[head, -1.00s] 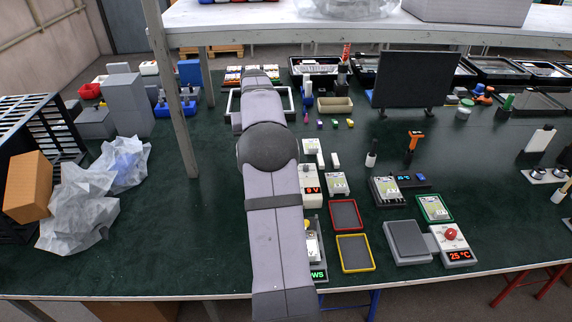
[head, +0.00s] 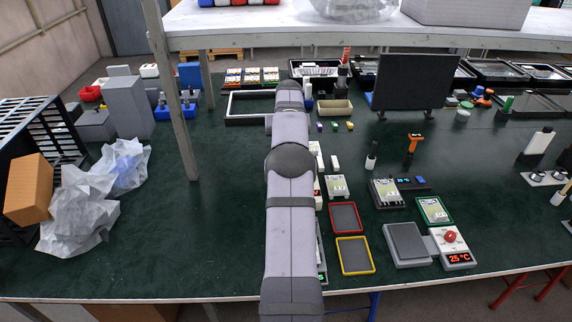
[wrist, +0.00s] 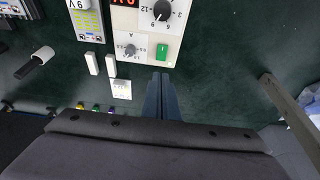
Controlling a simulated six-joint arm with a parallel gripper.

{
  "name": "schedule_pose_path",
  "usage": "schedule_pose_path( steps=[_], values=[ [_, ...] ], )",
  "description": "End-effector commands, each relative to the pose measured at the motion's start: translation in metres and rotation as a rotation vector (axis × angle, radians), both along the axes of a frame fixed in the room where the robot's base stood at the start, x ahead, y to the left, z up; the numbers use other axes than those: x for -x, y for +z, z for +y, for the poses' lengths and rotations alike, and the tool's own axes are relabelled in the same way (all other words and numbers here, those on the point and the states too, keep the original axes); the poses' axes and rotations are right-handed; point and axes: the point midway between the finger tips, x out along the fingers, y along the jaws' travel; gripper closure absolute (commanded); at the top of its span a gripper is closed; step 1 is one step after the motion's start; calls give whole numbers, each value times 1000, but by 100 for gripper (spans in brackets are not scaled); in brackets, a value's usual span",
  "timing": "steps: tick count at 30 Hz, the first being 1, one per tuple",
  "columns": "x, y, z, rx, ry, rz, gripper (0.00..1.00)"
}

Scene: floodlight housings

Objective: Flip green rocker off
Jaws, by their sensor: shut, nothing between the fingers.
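The green rocker (wrist: 162,52) shows in the wrist view, set in a white panel (wrist: 143,35) with two dark knobs (wrist: 161,10) and a red display at the top edge. My gripper (wrist: 160,77) is shut and empty. Its fingertips lie just below the rocker in that picture, near the panel's edge. I cannot tell whether they touch the panel or how high above it they are. In the head view my own arm hides the gripper and the rocker, and only a thin strip of the panel (head: 317,190) shows beside it.
Two small white blocks (wrist: 92,64) and a small light part (wrist: 122,89) lie left of the fingers in the wrist view. Red and yellow trays (head: 340,238) lie right of my arm.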

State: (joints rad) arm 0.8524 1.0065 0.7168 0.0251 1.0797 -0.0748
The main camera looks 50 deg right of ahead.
Motion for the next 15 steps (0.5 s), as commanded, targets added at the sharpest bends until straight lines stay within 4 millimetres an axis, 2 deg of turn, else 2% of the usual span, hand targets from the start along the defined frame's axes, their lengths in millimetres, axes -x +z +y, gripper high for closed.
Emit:
schedule_pose_path(
  steps=[6, 15],
  values=[
    [-9, -35, -8, -2, 0, 2, 100],
    [-16, -74, -15, -2, 0, 2, 100]
  ],
)
